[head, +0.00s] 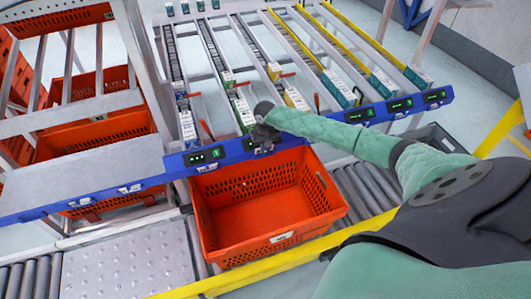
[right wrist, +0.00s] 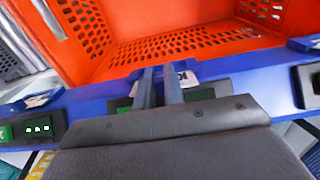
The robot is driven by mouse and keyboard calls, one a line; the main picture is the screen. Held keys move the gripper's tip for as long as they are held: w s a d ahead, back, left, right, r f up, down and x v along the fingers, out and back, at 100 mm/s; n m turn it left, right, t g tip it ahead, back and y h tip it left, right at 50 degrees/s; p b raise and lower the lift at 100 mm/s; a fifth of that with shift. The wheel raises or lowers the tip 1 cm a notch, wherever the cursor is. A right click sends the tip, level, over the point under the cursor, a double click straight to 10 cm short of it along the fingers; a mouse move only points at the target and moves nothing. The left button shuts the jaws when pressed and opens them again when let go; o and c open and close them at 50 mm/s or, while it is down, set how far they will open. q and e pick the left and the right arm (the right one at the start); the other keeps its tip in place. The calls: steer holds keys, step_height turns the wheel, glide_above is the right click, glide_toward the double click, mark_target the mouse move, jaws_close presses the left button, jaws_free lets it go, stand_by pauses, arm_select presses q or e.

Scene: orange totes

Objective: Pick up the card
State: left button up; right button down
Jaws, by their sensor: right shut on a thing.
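The card (right wrist: 186,77) is a small white piece with dark lettering. In the head view my right gripper (head: 262,138) is at the blue rail's front, above the back edge of an orange tote, and the card is too small to make out there. My left gripper is not in view.
The orange tote (head: 203,228) below the rail is empty and stands by a roller conveyor (head: 365,188). Sloped lanes with several small boxes (head: 187,127) lie behind the rail. More orange totes (head: 100,131) stand in the rack at left. A yellow rail (head: 240,279) runs in front.

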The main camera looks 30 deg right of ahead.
steer(key=shift+s+d+r+b, duration=0.15)
steer(key=shift+r+b, duration=0.15)
steer(key=shift+r, duration=0.2)
steer(key=shift+s+d+r+b, duration=0.1)
steer(key=shift+r+b, duration=0.15)
steer(key=shift+r, duration=0.25)
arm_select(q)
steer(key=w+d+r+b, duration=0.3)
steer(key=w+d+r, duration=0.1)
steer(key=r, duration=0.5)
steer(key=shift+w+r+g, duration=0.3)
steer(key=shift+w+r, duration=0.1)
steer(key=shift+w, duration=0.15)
arm_select(e)
steer(key=s+d+r, duration=0.4)
steer(key=s+r, duration=0.3)
steer(key=s, duration=0.3)
steer(key=shift+d, duration=0.2)
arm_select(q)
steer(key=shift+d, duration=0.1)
